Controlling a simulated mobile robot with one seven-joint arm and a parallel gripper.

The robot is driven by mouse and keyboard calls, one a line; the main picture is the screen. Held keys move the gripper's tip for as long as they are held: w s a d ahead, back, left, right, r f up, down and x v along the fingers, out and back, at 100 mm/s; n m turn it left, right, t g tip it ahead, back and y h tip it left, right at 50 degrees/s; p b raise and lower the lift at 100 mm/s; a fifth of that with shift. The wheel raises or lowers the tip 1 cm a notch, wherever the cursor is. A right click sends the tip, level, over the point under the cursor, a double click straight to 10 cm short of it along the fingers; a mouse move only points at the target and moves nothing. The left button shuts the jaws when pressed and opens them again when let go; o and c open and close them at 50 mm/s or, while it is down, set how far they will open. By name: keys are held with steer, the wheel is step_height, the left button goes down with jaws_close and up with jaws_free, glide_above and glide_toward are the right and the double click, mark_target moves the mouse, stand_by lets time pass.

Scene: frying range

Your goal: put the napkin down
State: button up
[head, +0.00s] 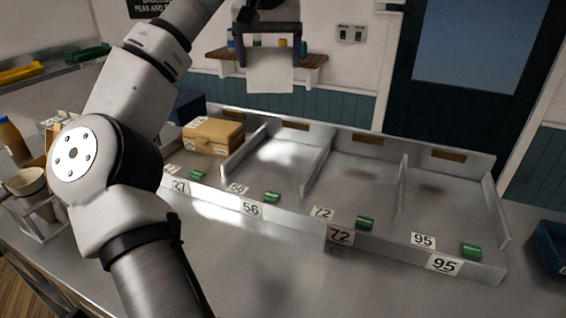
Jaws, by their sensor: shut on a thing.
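The napkin (269,73) is a plain white sheet at the top centre of the head view. It hangs flat and upright from my gripper (270,54), between its two dark fingers. My gripper is shut on the napkin and holds it up in the air, beyond and above the metal trays in the picture. The napkin hides part of the wall and of a small wooden shelf behind it.
A metal counter holds a divided tray (300,222) with number cards and green blocks. A cardboard box (213,137) sits in its left compartment; the other compartments look empty. A blue bin (551,250) is at right, a cup (26,181) at left.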

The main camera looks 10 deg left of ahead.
step_height(320, 180, down, 20)
steer(key=shift+p, duration=0.65)
steer(key=shift+f, duration=0.2)
steer(key=o, duration=0.8)
steer(key=shift+o, duration=0.2)
steer(key=shift+r, duration=0.1)
steer(key=shift+r, duration=0.25)
steer(key=b+v, duration=0.2)
steer(key=v, duration=0.9)
steer(key=shift+s+r, duration=0.2)
steer(key=shift+r, duration=0.15)
